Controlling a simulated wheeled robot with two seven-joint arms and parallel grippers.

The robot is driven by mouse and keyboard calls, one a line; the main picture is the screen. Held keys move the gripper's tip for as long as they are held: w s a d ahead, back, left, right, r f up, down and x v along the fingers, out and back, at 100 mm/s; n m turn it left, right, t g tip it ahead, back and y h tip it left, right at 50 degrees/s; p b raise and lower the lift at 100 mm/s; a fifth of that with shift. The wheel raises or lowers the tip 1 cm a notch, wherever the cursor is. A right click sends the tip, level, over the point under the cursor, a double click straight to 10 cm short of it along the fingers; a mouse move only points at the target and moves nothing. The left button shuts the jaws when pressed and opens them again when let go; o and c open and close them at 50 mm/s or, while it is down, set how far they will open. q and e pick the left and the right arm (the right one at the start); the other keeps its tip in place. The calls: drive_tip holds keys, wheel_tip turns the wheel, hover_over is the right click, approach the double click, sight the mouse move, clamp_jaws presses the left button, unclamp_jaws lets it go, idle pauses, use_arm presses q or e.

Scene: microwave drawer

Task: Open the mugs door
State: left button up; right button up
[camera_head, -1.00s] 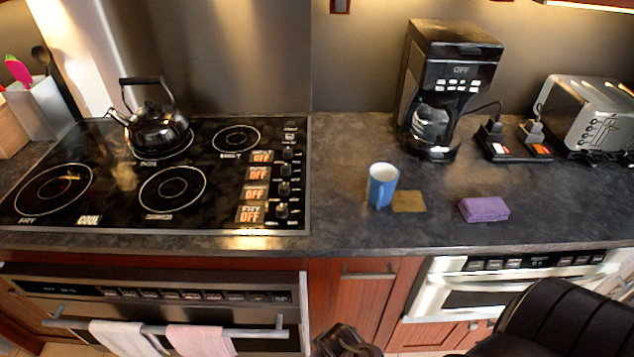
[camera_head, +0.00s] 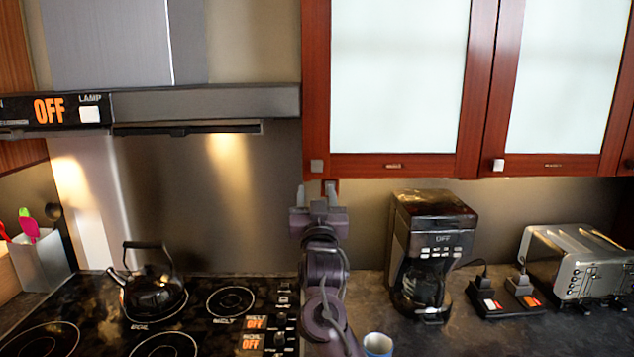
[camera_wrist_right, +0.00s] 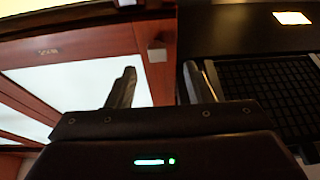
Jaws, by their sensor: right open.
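The left upper cabinet door (camera_head: 400,75) has a red-brown wood frame and a pale frosted pane, with a small label too small to read for sure. It is shut. Its square metal knob (camera_head: 317,165) is at the lower left corner. My right gripper (camera_head: 316,188) is open and empty just below the knob, fingers pointing up. In the right wrist view, the knob (camera_wrist_right: 157,53) lies ahead of the open right gripper (camera_wrist_right: 162,82), between the lines of its fingers and apart from them. My left gripper is out of view.
A second frosted door (camera_head: 565,80) with its own knob (camera_head: 499,165) adjoins on the right. The range hood (camera_head: 200,104) is close on the left. Below are a coffee maker (camera_head: 430,250), toaster (camera_head: 580,262), kettle (camera_head: 152,295) and blue mug (camera_head: 378,345).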

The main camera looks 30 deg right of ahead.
sight(317, 167)
drive_tip(key=shift+h, duration=0.3)
drive_tip(key=p+x, duration=0.1)
drive_tip(key=x, duration=0.1)
drive_tip(key=p+x, duration=0.1)
drive_tip(key=x, duration=0.1)
drive_tip(key=r+p+x, duration=0.1)
drive_tip(key=p+x, duration=0.1)
drive_tip(key=x, duration=0.1)
drive_tip(key=shift+s, duration=0.25)
drive_tip(key=shift+w+d+r+p, duration=0.1)
drive_tip(key=shift+w+d+p, duration=0.25)
drive_tip(key=shift+w, duration=0.15)
clamp_jaws()
